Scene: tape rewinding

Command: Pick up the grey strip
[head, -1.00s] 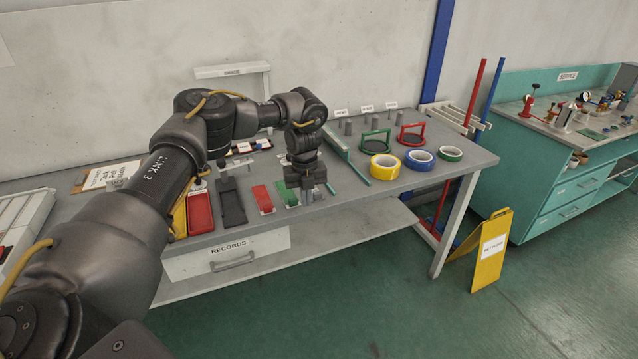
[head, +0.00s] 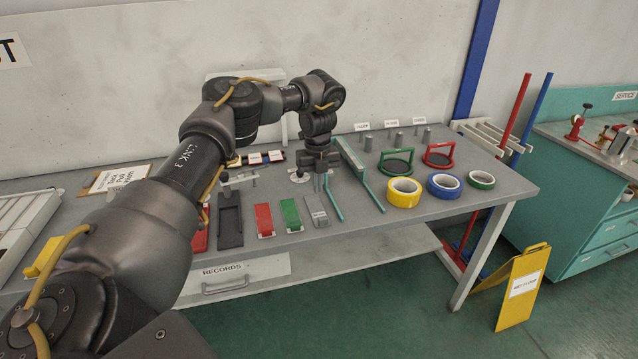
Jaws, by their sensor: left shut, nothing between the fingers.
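The grey strip (head: 317,210) lies on the grey table near its front edge, at the right end of a row with a green strip (head: 291,213) and a red strip (head: 265,219). My left gripper (head: 319,188) points down just behind and above the grey strip in the picture. Its fingers are together with nothing between them. It is apart from the strip as far as I can see, though the height of the gap is hard to judge. My right gripper is not in view.
A long teal-edged fixture (head: 350,160) stands right of the gripper. Yellow (head: 391,196), blue (head: 430,188) and green (head: 470,181) tape rolls lie further right. A black tray (head: 229,218) lies left of the red strip. A yellow floor sign (head: 511,305) stands by the table.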

